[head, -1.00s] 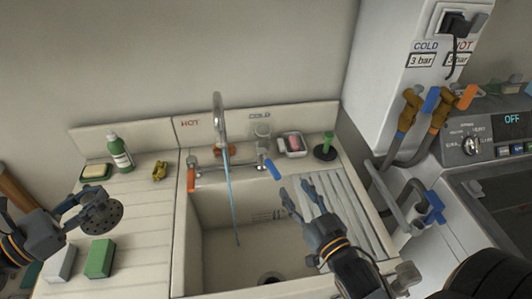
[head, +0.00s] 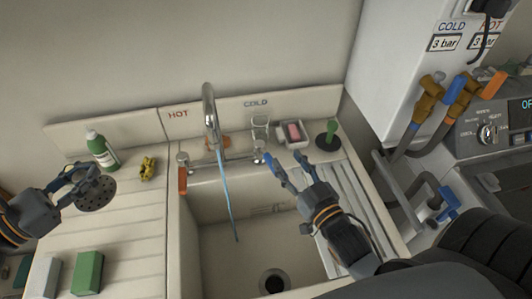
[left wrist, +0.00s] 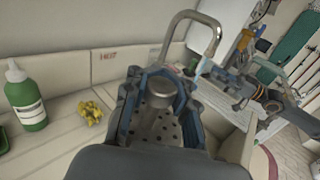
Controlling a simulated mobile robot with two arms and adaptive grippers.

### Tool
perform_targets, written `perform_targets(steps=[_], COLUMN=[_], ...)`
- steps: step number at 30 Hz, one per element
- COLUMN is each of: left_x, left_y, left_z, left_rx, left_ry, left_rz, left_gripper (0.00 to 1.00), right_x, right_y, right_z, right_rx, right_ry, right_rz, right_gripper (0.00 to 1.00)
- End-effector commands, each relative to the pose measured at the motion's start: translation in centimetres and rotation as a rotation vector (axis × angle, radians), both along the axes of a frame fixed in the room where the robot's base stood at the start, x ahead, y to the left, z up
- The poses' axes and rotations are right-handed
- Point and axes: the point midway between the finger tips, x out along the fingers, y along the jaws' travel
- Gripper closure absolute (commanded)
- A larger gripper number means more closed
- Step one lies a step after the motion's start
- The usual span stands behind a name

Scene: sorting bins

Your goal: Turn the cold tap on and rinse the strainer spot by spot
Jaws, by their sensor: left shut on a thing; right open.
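My left gripper (head: 79,180) is shut on the strainer (head: 97,193), a round grey disc with holes. It holds it above the left drainboard, left of the sink. The strainer also shows in the left wrist view (left wrist: 158,123) between the fingers. The chrome tap (head: 209,105) stands at the back of the sink, and a thin blue stream of water (head: 226,195) runs from its spout into the basin. The blue cold handle (head: 268,159) is at the right of the tap. My right gripper (head: 285,177) is open, its fingertips close to this handle; contact is unclear. The orange hot handle (head: 183,181) is at the left.
The sink basin (head: 215,250) has a drain hole (head: 273,282). A green bottle (head: 102,152), a yellow item (head: 147,169) and a green block (head: 88,273) are on the left drainboard. A glass (head: 260,128), a soap dish (head: 293,134) and a green-handled plunger (head: 329,135) stand at the back right.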

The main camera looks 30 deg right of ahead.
Motion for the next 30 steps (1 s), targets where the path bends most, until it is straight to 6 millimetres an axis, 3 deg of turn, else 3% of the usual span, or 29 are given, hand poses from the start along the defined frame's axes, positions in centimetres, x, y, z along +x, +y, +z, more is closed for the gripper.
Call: perform_targets(steps=[11,19,24,30], left_x=[0.0,0.0,0.0,0.0], left_y=[0.0,0.0,0.0,0.0], left_z=[-3.8,-7.8,-8.8,-8.5], left_rx=[0.0,0.0,0.0,0.0], left_ry=[0.0,0.0,-0.001,-0.001], left_rz=[0.0,0.0,0.0,0.0], left_gripper=[1.0,1.0,1.0,1.0], right_x=[0.0,0.0,0.0,1.2], right_y=[0.0,0.0,0.0,0.0], right_z=[-3.9,-7.9,-8.8,-8.7], right_rx=[0.0,0.0,0.0,0.0], right_ry=[0.0,0.0,-0.001,-0.003], right_rz=[0.0,0.0,0.0,0.001], right_gripper=[0.57,0.57,0.57,0.57])
